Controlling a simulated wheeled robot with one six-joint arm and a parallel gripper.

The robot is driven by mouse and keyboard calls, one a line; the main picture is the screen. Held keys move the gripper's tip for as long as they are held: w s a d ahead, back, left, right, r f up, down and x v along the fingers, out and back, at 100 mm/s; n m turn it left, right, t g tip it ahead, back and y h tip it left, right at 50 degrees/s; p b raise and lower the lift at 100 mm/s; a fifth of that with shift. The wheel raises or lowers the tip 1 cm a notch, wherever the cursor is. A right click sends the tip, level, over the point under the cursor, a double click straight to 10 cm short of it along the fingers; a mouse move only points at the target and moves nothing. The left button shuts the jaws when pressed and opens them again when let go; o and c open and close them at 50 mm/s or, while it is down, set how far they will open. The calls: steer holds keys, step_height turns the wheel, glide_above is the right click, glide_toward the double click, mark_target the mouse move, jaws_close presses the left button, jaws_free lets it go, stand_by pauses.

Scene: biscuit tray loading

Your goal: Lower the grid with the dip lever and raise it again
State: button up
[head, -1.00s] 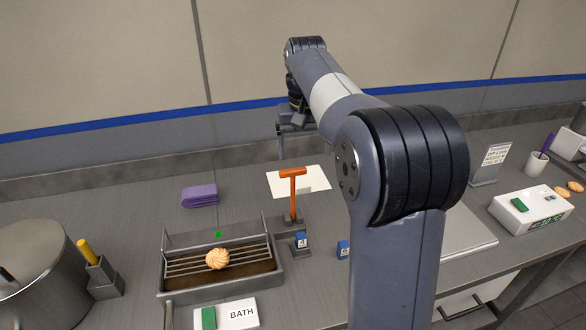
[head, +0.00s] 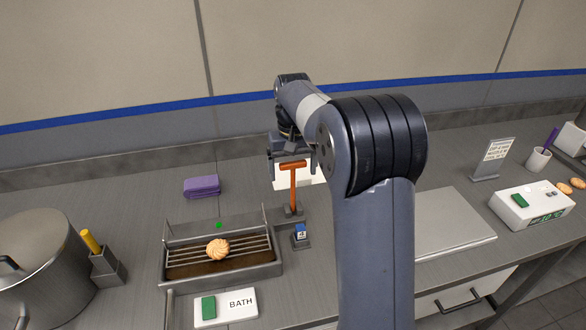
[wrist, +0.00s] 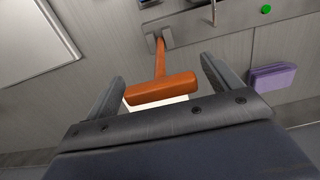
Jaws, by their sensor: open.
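The orange dip lever (head: 293,185) stands upright at the right end of the bath (head: 222,283), with its crossbar on top. It also shows in the wrist view (wrist: 162,88), its crossbar between my fingers. My gripper (head: 291,168) is open around the crossbar; a gap shows on each side, so it is not gripped. The wire grid (head: 180,262) sits raised over brown liquid in the bath. A round piped biscuit (head: 218,249) lies on the grid. A green light (head: 218,226) shows on the bath's back edge.
A blue-labelled block (head: 300,234) stands just right of the bath. A BATH box (head: 240,308) with a green button is in front. A pot (head: 35,270) is at left, a folded purple cloth (head: 201,187) behind. A flat metal plate (head: 450,222) lies to the right.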

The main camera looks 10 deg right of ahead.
steer(key=shift+f, duration=0.25)
steer(key=c, duration=1.4)
steer(key=shift+s+b, duration=0.1)
steer(key=shift+b, duration=0.2)
